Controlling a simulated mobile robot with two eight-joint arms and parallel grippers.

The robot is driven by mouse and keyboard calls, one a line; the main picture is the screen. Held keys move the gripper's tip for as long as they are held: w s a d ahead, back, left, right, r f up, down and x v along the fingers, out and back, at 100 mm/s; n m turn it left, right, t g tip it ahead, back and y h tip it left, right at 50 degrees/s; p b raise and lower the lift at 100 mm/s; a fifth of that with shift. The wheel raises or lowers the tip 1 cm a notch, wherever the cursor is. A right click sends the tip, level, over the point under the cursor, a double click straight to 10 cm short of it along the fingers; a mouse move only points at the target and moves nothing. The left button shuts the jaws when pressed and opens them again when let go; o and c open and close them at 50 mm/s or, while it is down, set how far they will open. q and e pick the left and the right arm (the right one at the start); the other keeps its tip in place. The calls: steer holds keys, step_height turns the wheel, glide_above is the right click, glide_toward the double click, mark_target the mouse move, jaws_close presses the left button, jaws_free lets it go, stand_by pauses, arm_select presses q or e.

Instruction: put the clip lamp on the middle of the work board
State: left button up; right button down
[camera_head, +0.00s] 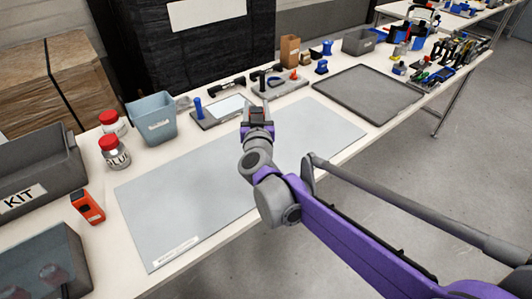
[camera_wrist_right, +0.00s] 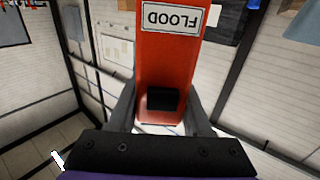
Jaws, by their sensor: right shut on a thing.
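The work board is a large pale blue-grey sheet (camera_head: 175,215) on the white table in the head view. My right gripper (camera_head: 258,112) is above the far side of this board, pointing away from me. In the right wrist view it is shut on an orange-red lamp (camera_wrist_right: 170,62) with a white label reading FLOOD, upside down in the picture, and a black block low on its face. I take this as the clip lamp. In the head view the gripper hides most of it. My left gripper is not in view.
An orange device (camera_head: 88,207) lies left of the board. A dark tray (camera_head: 368,94) is at the right. The board's left half is clear.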

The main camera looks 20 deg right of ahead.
steer(key=shift+w+d+f, duration=0.1)
steer(key=shift+d+f, duration=0.05)
steer(key=shift+d, duration=0.1)
step_height(320, 180, down, 10)
steer(key=b, duration=0.2)
steer(key=shift+b, duration=0.35)
steer(key=shift+c, duration=1.7)
jaws_free()
steer(key=p+v, duration=0.1)
steer(key=v, duration=1.1)
